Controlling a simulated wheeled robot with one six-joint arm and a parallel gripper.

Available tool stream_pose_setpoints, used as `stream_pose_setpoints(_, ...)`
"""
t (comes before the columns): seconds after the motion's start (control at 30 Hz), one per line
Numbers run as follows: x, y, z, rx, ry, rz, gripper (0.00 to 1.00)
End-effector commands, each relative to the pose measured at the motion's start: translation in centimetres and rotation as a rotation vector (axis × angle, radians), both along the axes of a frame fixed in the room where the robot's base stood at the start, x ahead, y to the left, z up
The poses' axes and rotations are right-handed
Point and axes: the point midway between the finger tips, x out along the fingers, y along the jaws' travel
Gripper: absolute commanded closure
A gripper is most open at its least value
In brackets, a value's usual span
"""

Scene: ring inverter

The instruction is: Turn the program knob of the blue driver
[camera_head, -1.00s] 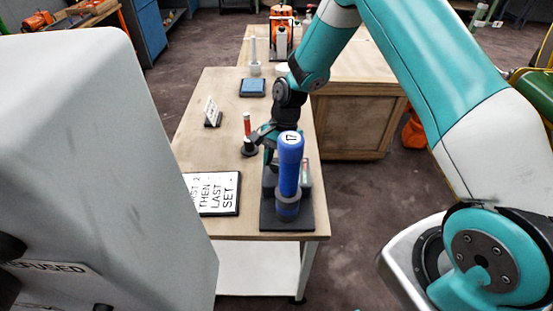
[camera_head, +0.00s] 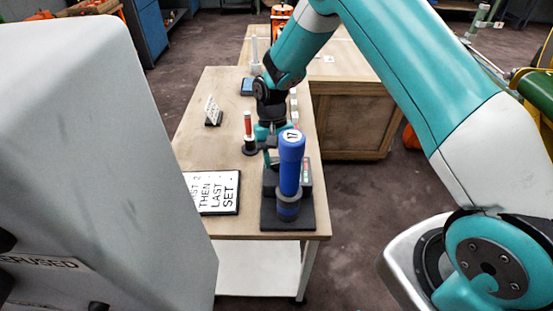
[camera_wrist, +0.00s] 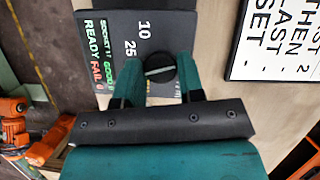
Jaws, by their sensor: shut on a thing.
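The blue driver (camera_head: 290,163) stands upright on a black base (camera_head: 288,220), with "17" on its top, in the head view. Behind it is its dark control box (camera_head: 305,172), partly hidden. In the wrist view the dark panel (camera_wrist: 125,22) shows "10" and "25" and a small lit screen (camera_wrist: 96,50) reading "SOCKET 17 GOOD" and "READY". The round black program knob (camera_wrist: 160,68) has a pale line across it. My gripper (camera_wrist: 161,72) has its teal fingers on both sides of the knob, shut on it. In the head view my gripper (camera_head: 271,155) is partly hidden behind the driver.
A sign (camera_head: 225,192) reading "THEN LAST SET" lies left of the driver. A red-topped post (camera_head: 248,132) stands close left of my gripper, and a small card (camera_head: 212,110) stands farther left. A wooden crate-like bench (camera_head: 355,118) is behind right.

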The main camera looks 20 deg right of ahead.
Motion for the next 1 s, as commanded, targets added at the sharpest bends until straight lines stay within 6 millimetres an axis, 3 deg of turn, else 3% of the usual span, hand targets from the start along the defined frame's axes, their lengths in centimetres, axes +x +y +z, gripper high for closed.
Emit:
stream_pose_setpoints(0.6,0.09,0.33,0.12,-0.001,-0.004,0.538,0.88)
stream_pose_setpoints(1.0,0.1,0.41,0.11,0.001,-0.006,0.704,0.88)
